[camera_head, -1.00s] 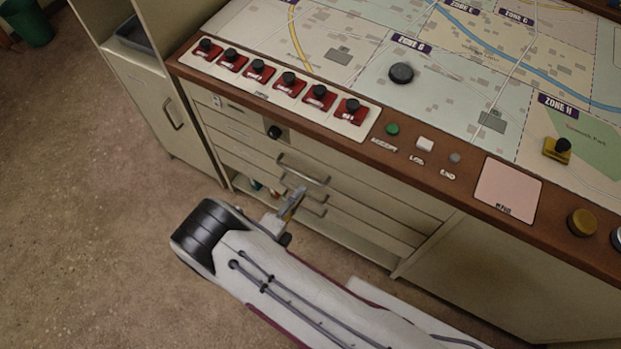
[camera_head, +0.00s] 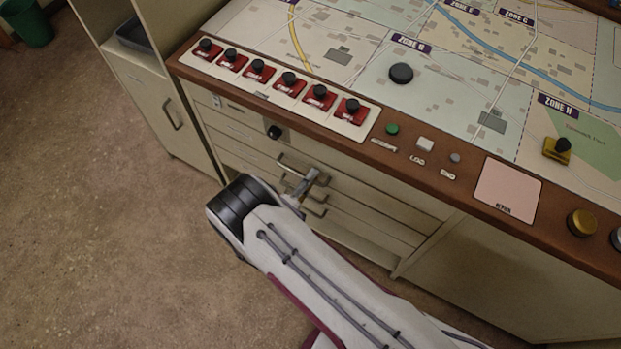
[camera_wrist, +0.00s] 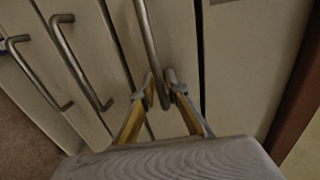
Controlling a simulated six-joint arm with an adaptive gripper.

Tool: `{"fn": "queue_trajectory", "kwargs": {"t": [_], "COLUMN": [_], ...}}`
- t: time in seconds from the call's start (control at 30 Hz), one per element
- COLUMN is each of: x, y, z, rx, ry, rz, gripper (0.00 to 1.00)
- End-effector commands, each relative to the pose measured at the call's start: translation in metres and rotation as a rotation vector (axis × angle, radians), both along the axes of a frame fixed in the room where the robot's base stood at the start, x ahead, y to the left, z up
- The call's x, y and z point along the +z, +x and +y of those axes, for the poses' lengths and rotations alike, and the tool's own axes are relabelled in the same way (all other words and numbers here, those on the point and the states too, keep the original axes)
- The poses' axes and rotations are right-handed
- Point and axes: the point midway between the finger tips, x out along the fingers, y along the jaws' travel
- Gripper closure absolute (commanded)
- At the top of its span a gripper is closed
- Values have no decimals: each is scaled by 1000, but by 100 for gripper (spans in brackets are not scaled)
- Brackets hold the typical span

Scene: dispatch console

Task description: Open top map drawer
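The drawer stack is built into the console front below the wooden edge. The top map drawer's bar handle (camera_head: 290,163) shows just above my gripper (camera_head: 312,178) in the head view. In the wrist view, this handle (camera_wrist: 148,35) is the rightmost of the bars, and its lower end lies between the fingertips of my gripper (camera_wrist: 161,82). The fingers stand a narrow gap apart on either side of the bar; firm contact does not show. The drawer front (camera_wrist: 182,40) looks flush and closed. My arm partly hides the lower drawers in the head view.
Lower drawer handles (camera_wrist: 75,60) and (camera_wrist: 35,70) stick out beside the top one. Above is the console's wooden edge (camera_head: 385,158) with red switches (camera_head: 289,85) and buttons. A cabinet (camera_head: 165,105) stands at left. The floor (camera_head: 90,220) there is clear.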

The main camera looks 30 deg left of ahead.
Motion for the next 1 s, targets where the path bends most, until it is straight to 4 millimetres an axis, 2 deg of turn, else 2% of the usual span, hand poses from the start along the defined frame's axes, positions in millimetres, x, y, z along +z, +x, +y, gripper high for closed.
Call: {"fn": "queue_trajectory", "kwargs": {"t": [0.13,0.2,0.63,0.87,1.0], "x": [0,0,0,0,0], "y": [0,0,-6,-28,-51], "z": [0,0,0,1,1], "rx": [0,0,1,4,4], "ry": [0,0,-1,0,-1], "rz": [0,0,0,0,0], "gripper": [86,100,100,100,100]}}
